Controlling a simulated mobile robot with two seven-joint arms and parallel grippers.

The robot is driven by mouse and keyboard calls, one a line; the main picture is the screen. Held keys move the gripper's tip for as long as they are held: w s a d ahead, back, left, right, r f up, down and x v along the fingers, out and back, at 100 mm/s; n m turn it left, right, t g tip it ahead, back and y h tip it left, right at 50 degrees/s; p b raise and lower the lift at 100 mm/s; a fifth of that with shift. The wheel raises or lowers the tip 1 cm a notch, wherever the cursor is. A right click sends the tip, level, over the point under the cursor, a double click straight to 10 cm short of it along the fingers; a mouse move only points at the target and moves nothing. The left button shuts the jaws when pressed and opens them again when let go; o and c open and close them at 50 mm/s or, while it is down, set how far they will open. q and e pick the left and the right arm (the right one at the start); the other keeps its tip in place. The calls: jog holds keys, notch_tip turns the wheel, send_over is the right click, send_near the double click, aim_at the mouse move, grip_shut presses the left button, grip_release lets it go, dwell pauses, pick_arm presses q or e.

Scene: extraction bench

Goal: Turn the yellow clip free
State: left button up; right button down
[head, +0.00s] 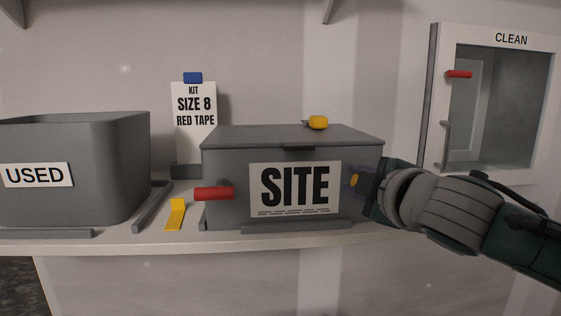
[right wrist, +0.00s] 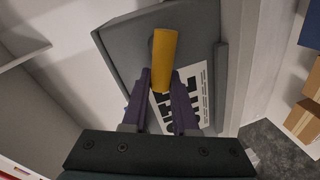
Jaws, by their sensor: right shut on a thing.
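The grey SITE box (head: 222,160) stands on the bench with its lid down. A yellow clip (right wrist: 164,55) is at the box's front, at the right end of its SITE label. My right gripper (head: 356,182) reaches in from the right, its purple fingers shut on the clip; only a small part of the clip shows in the head view. In the right wrist view the clip stands out between the fingertips as a short yellow bar. A red handle (head: 213,194) sits at the box's front left. My left gripper is not in view.
A grey USED bin (head: 110,170) stands at left. A yellow strip (head: 176,214) lies on the bench between bin and box. A yellow knob (head: 318,122) sits on the box lid. A kit card (head: 194,145) stands behind; a CLEAN cabinet (head: 500,110) is at right.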

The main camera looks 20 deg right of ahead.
jog(key=shift+a+f+n+h+p, duration=0.1)
jog(key=shift+f+n+h+p, duration=0.2)
jog(key=shift+n, duration=0.55)
jog(key=shift+f+n+h+p, duration=0.2)
jog(key=shift+f+n+h, duration=0.15)
jog(key=shift+n, duration=0.5)
jog(key=shift+f, duration=0.1)
jog(key=c, duration=0.7)
grip_release()
jog(key=shift+s+a+r, duration=0.1)
jog(key=shift+s+r, duration=0.1)
jog(key=shift+s, duration=0.2)
jog(key=p+v, duration=0.1)
jog(key=v, duration=0.8)
jog(key=shift+r+p, duration=0.1)
jog(key=shift+p, duration=0.2)
